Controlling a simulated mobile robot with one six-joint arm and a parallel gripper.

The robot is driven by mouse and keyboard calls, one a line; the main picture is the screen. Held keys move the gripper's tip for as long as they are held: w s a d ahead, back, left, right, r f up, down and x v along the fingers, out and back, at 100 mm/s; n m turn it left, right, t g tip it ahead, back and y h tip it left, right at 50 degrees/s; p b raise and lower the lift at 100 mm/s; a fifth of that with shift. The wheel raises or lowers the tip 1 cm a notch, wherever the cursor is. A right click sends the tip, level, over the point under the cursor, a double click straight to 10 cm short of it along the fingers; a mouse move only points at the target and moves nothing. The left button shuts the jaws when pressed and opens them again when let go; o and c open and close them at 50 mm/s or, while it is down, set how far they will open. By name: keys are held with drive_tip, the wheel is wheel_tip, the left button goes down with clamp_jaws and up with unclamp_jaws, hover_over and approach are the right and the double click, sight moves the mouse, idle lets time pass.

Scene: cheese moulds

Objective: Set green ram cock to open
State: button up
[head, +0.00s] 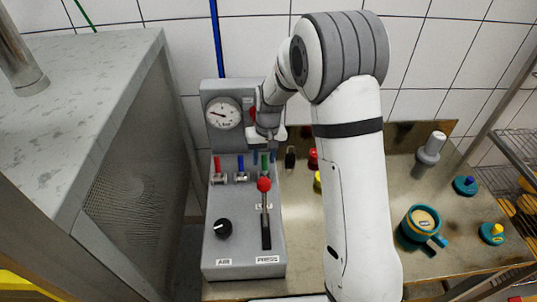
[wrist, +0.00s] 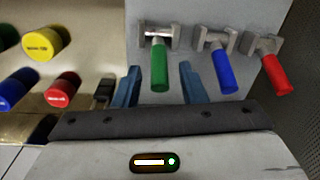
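The green ram cock (head: 264,164) has a green handle on a metal body, at the right end of a row of three on the grey console. In the head view its handle points up from the body; in the wrist view the handle (wrist: 160,68) points down the picture towards my gripper. My gripper (wrist: 158,82) is open, with one blue finger on each side of the green handle and a visible gap to both. The fingers also show small in the head view at my gripper (head: 264,156). Nothing is held.
The blue cock (head: 240,166) and red cock (head: 217,167) stand beside the green one. The console carries a gauge (head: 223,113), a black knob (head: 223,228) and a red-topped lever (head: 264,185). Yellow (wrist: 44,43), red (wrist: 62,90) and blue capped items lie beyond the console's edge.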

drive_tip(key=shift+f, duration=0.1)
clamp_jaws()
idle(0.4)
